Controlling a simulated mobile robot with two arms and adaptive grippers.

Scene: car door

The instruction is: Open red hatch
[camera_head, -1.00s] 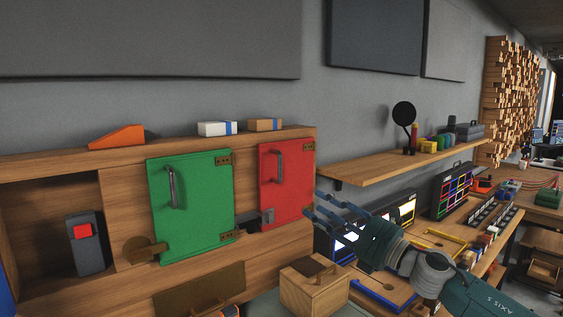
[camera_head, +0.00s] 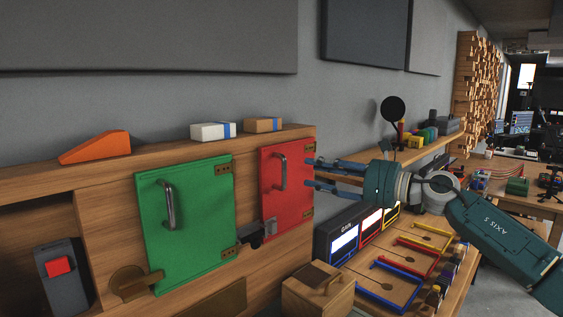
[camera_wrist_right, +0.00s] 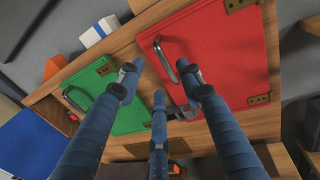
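The red hatch (camera_head: 297,187) is a closed red door in a wooden cabinet, with a curved metal handle (camera_head: 282,172) near its left edge. It also shows in the right wrist view (camera_wrist_right: 225,50), with hinges at its right side there. A grey metal latch (camera_head: 268,228) sits at its lower left. My left gripper is not in view.
A green hatch (camera_head: 190,228) with its own handle is closed to the left. A wooden box (camera_head: 315,292) stands below the red hatch. An orange wedge (camera_head: 97,148) and two small boxes lie on top. A shelf and workbench are at right.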

